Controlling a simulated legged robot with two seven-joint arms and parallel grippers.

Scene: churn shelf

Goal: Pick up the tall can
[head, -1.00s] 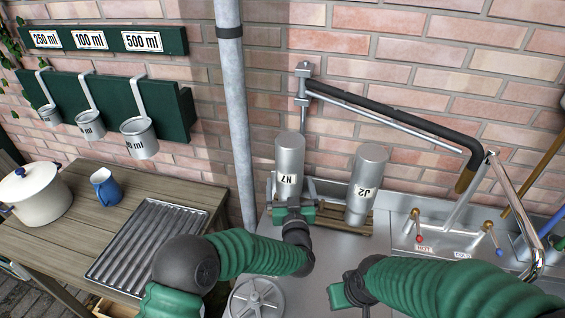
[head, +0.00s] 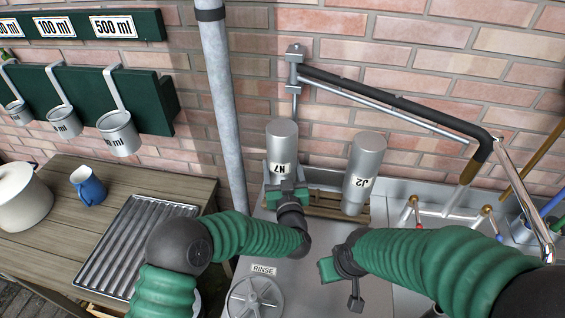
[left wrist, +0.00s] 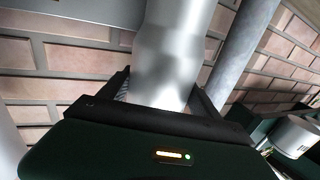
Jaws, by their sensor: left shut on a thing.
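In the left wrist view the shiny can body (left wrist: 170,60) rises between the two dark fingers of the left gripper (left wrist: 160,100). A similar grey can marked J2 (head: 366,160) stands just to the right, apart from it. My right gripper (head: 340,278) hangs over the counter in front, away from both cans; its jaws are too unclear to read.
A wooden rack (head: 325,208) lies at the cans' foot. A grey pipe (head: 222,100) runs up left of them, and a jointed wall arm (head: 400,105) passes behind and above. A sink with taps is at right. A blue jug (head: 89,187) and ribbed tray (head: 140,245) are at left.

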